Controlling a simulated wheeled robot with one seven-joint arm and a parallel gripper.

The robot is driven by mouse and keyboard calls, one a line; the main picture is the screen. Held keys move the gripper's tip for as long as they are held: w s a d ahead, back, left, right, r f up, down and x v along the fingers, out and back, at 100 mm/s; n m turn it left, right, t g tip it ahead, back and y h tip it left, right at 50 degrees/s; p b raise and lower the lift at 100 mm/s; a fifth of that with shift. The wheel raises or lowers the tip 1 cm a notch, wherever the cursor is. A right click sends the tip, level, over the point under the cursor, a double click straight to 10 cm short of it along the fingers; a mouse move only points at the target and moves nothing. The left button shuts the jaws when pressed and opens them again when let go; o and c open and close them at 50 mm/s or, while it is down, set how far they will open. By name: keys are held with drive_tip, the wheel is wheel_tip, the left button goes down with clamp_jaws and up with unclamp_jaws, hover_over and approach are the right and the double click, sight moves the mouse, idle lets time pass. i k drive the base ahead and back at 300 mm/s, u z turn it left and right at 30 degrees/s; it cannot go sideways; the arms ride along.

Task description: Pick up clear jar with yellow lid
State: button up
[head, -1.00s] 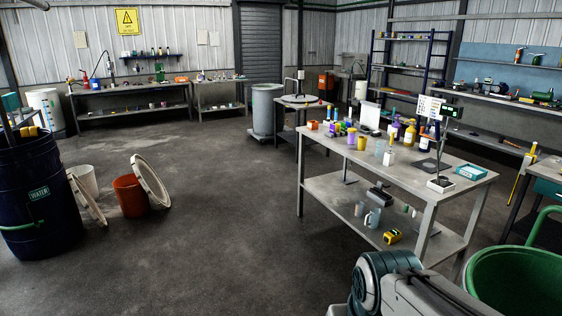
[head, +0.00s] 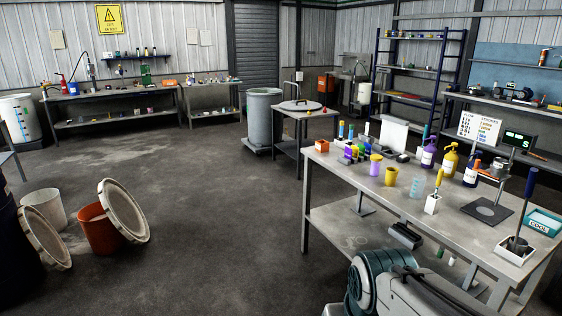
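I cannot pick out a clear jar with a yellow lid for certain in the head view. The grey workbench (head: 455,228) at the right carries several small containers. Among them are a small purple container (head: 375,167), a yellow cup (head: 391,177) and a clear beaker (head: 418,186). Larger purple (head: 429,153) and yellow (head: 449,162) bottles stand behind them. My gripper is not in view; only part of my arm shows at the bottom, in front of the bench.
Orange (head: 101,232) and white (head: 45,211) buckets with leaning lids stand at the left. A grey drum (head: 263,117) and a small table (head: 299,107) are behind the workbench. The floor in the middle is clear. Benches line the back wall.

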sight(375, 166)
drive_tip(key=i, duration=2.8)
drive_tip(key=z, duration=1.35)
drive_tip(key=i, duration=0.65)
drive_tip(key=z, duration=1.35)
